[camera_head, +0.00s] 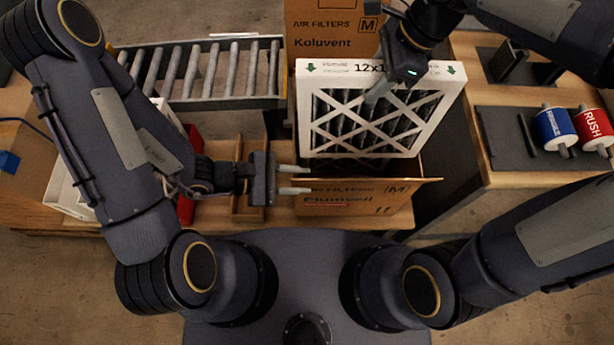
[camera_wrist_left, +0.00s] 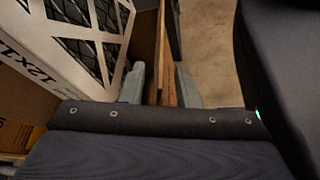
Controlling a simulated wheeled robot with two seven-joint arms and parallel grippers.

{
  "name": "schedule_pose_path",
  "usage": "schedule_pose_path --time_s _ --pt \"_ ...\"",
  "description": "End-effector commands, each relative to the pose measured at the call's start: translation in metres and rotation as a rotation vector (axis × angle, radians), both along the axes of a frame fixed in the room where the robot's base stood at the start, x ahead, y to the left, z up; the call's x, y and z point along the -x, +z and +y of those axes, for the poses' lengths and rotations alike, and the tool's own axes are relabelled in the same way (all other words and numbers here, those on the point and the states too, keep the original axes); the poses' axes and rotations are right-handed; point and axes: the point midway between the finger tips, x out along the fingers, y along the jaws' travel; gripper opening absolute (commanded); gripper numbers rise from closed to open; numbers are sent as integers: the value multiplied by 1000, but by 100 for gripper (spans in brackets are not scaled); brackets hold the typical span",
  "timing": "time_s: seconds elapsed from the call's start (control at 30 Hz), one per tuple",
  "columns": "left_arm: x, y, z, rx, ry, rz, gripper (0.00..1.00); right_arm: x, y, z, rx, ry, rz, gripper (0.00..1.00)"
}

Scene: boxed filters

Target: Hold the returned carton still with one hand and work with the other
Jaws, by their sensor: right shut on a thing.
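The open brown carton (camera_head: 355,203) with printed lettering stands on the bench in front of me. A white-framed filter (camera_head: 425,113) with dark pleats stands at the carton's opening; its lower edge is at or inside the carton, I cannot tell how deep. My right gripper (camera_head: 375,95) is shut on the filter near its top edge. My left gripper (camera_head: 293,180) is open, its fingers one on each side of the carton's near wall with gaps visible. The filter also shows in the left wrist view (camera_wrist_left: 75,30), beside the left fingers (camera_wrist_left: 160,87).
A second carton marked Koluvent (camera_head: 320,42) stands behind. A roller conveyor (camera_head: 205,72) lies at the back left. A red bin (camera_head: 188,205) and white box (camera_head: 62,190) are left. Blue (camera_head: 555,127) and red (camera_head: 595,127) rolls lie on the right table.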

Motion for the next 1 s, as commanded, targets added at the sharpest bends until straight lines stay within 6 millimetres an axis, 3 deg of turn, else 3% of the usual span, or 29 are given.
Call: schedule_pose_path --time_s 0.2,0.53,0.77,1.0 --pt "-3 -7 -19 1 -1 -1 29 0 0 0 0 0 -1 2" --pt "-4 -9 -22 -1 2 -2 29 0 0 0 0 0 -1 2" --pt "-4 -9 -22 -1 2 -2 0 0 0 0 0 0 -1 2" --pt "-4 -8 -21 -1 2 -2 0 0 0 0 0 0 -1 2"
